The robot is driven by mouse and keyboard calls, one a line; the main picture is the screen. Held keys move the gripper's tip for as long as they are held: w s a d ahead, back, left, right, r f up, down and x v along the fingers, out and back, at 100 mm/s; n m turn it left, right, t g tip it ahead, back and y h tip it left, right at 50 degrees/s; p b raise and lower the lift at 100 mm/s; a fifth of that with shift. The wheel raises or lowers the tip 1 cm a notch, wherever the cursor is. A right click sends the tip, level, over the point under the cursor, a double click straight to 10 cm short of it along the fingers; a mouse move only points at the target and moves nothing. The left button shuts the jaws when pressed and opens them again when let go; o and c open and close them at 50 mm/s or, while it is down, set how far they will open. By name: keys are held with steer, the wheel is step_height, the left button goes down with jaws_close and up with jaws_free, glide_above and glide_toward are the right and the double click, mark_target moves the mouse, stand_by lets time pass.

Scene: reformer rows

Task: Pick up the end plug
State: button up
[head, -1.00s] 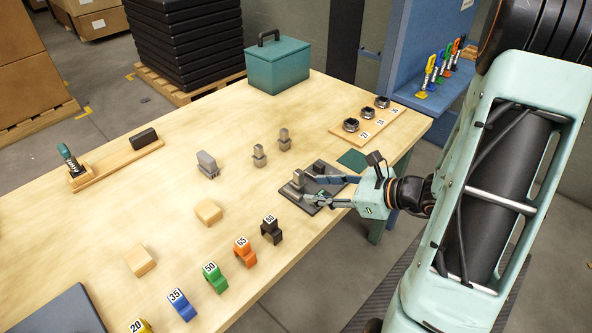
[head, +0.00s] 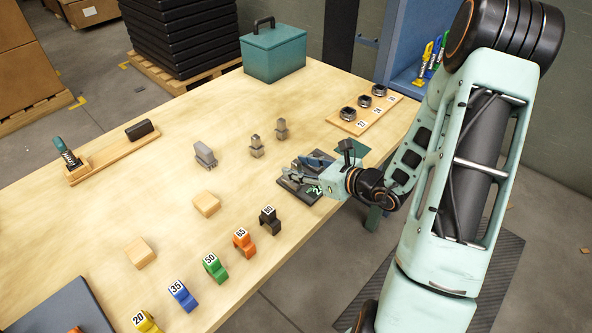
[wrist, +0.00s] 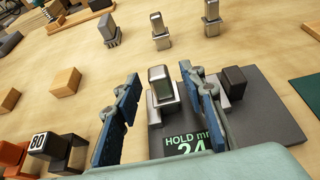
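A grey metal block with a dark top face (wrist: 160,88) stands upright on a dark plate (wrist: 262,125); I take it for the end plug, though no label confirms this. My gripper (wrist: 162,100) is open, its blue-padded fingers on either side of the block, with a gap showing on the left and a smaller one on the right. A green readout (wrist: 192,143) reads "HOLD mm 24". In the head view my gripper (head: 303,170) is low over the plate (head: 296,191) and largely hides the block.
Several grey metal pieces (head: 256,146) stand behind the plate. A black "80" block (head: 269,220) heads a row of coloured numbered blocks to the left. Wooden blocks (head: 206,204) lie nearby. A board with dark rings (head: 363,116) and a teal toolbox (head: 275,52) are further back.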

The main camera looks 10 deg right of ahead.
steer(key=shift+w+a+f, duration=0.25)
steer(key=shift+w+a, duration=0.1)
steer(key=shift+w, duration=0.15)
jaws_close()
steer(key=shift+r, duration=0.1)
steer(key=shift+r, duration=0.7)
steer(key=s+d+r+b, duration=0.4)
steer(key=s+r+b, duration=0.2)
steer(key=s+r, duration=0.5)
steer(key=shift+s+d+r, duration=0.2)
steer(key=shift+s+d, duration=0.2)
steer(key=shift+s, duration=0.7)
